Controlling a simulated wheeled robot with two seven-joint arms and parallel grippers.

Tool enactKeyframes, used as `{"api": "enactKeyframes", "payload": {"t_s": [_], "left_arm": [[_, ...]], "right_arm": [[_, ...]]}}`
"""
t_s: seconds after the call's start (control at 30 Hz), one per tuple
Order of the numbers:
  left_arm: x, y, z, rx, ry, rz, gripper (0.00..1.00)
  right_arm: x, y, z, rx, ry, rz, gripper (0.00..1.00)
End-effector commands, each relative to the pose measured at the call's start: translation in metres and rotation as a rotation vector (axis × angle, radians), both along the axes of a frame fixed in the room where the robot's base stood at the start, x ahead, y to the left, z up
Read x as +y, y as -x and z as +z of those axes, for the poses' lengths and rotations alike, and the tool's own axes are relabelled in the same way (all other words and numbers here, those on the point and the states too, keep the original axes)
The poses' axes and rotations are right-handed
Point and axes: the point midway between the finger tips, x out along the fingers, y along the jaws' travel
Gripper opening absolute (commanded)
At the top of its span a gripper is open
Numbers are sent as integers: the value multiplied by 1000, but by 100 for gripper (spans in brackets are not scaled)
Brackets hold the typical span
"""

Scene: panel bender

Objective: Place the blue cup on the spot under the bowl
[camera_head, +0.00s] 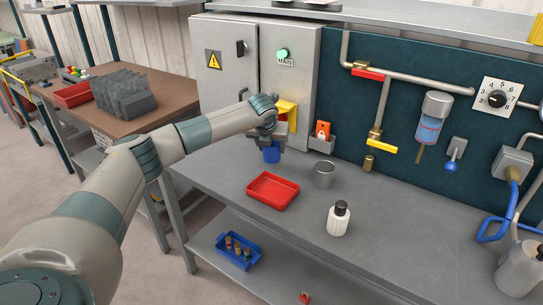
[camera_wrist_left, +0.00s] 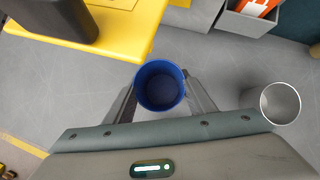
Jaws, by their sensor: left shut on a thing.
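The blue cup (camera_head: 272,153) is upright near the back left of the grey workbench (camera_head: 390,235). My left gripper (camera_head: 273,141) is shut on it. In the left wrist view the cup (camera_wrist_left: 160,86) sits between the two fingers (camera_wrist_left: 160,95), with its open rim facing the camera and its inside looking empty. I cannot tell whether its base touches the bench. I cannot make out a bowl in either view. My right gripper is not in view.
A red tray (camera_head: 272,190), a metal cup (camera_head: 323,175) and a white bottle with a black cap (camera_head: 339,218) stand on the bench. A yellow box (camera_wrist_left: 115,28) is close to the gripper. Pipes and valves line the back panel.

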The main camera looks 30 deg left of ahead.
Motion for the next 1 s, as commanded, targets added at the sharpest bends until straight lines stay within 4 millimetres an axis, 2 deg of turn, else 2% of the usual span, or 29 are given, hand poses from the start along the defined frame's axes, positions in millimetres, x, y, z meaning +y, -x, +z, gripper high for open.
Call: {"api": "enactKeyframes", "payload": {"t_s": [0.37,0.77,0.8,0.87,1.0], "left_arm": [[1,1,-36,3,0,1,28],[0,0,-42,1,0,0,28],[0,0,-41,1,0,1,55],[0,0,-41,1,0,0,68],[0,0,-41,1,0,0,68]], "right_arm": [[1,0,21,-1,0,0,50],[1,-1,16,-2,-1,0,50],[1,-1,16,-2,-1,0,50],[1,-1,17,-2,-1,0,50],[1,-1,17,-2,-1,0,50]]}}
